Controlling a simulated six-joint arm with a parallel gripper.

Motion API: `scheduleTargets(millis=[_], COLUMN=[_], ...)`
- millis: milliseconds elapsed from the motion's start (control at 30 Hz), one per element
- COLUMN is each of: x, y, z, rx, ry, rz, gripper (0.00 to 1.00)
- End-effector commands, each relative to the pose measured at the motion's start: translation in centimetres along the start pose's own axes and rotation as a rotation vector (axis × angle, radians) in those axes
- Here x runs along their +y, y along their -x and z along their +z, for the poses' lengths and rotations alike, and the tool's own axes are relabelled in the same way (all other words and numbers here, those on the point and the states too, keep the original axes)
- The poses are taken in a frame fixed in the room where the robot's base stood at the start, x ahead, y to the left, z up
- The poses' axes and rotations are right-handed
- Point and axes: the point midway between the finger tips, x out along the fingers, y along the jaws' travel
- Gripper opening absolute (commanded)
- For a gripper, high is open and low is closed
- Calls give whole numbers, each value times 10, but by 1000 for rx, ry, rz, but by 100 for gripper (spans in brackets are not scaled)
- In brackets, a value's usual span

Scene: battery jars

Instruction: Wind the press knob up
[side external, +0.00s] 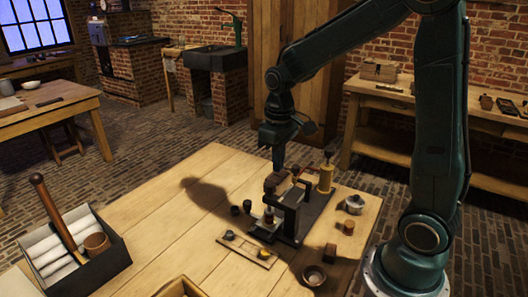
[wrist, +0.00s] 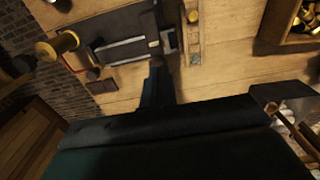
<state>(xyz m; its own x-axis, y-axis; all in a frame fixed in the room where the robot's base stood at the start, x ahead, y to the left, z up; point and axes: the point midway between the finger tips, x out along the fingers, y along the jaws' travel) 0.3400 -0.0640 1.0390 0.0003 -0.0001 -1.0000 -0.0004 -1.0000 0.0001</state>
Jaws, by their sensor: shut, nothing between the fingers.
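The dark press (side external: 287,213) stands on a black base on the wooden table, and it shows at the top of the wrist view (wrist: 168,40). A brown wooden piece (side external: 271,183), which looks like the press knob, sits at its top; I cannot clearly make out the knob in the wrist view. My gripper (side external: 278,168) points down just above this top, its fingers together with nothing between them. In the wrist view my gripper (wrist: 157,82) is a dark narrow shape beside the press. I cannot tell whether it touches the knob.
A yellow cylinder (side external: 326,178) stands at the far end of the base. A small wooden tray (side external: 248,249) lies in front of the press. A metal pot (side external: 354,204), a bowl (side external: 314,275) and small blocks are to the right. A box of white rolls (side external: 75,250) is at left; the table's left middle is clear.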

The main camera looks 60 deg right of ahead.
Motion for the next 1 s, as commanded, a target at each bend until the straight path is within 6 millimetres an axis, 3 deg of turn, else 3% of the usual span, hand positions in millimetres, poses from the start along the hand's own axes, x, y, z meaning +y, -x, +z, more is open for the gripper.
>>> scheduleTargets(millis=[367,1000], x=[0,0], y=[-9,-63], z=[0,1], rx=[-2,-3], ry=[0,0], rz=[0,-1], gripper=[0,0])
